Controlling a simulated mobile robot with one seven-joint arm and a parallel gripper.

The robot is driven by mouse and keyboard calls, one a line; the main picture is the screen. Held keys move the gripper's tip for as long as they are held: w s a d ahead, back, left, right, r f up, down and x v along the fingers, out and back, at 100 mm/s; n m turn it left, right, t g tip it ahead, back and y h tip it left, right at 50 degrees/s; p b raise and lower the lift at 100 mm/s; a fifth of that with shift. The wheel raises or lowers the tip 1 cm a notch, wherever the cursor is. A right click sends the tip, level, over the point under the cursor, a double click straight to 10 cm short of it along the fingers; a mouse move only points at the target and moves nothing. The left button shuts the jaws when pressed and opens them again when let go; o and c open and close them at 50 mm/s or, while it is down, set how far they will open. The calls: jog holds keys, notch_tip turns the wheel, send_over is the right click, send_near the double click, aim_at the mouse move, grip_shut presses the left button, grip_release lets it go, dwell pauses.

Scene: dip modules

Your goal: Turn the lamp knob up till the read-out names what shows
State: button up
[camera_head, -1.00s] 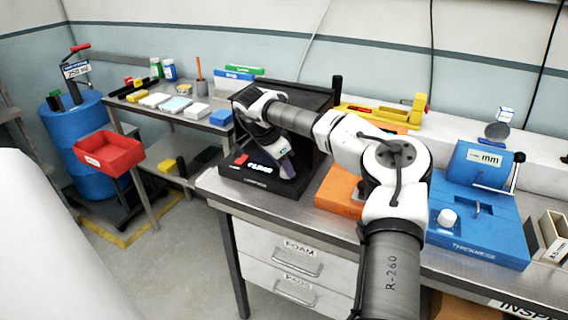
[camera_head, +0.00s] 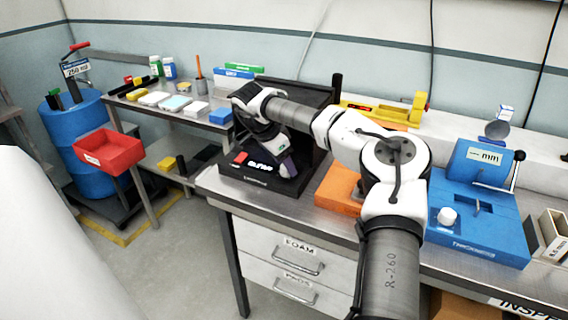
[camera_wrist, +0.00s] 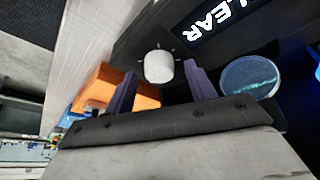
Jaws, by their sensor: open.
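The white round lamp knob (camera_wrist: 159,66) sits on the dark front panel in the wrist view, with small tick marks around it. My gripper (camera_wrist: 160,72) is open, with one purple finger on each side of the knob; I cannot tell whether they touch it. The read-out (camera_wrist: 215,22) shows white letters ending in "LEAR", its start cut off. A round window (camera_wrist: 250,77) right of the knob shows a dark teal disc with a pale streak. In the head view the black box (camera_head: 255,188) holds the read-out (camera_head: 261,165), too small to read, and my gripper (camera_head: 287,166) covers the knob.
An orange block (camera_head: 337,190) stands right of the black box. Beyond it is a blue thickness gauge (camera_head: 485,225). A side table with coloured blocks (camera_head: 175,103) stands to the left. A red bin (camera_head: 108,152) and blue drum (camera_head: 70,130) are farther left.

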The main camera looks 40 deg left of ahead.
jog(key=b+v, duration=0.1)
jog(key=v, duration=1.2)
jog(key=shift+r+b, duration=0.15)
jog(key=shift+b, duration=0.2)
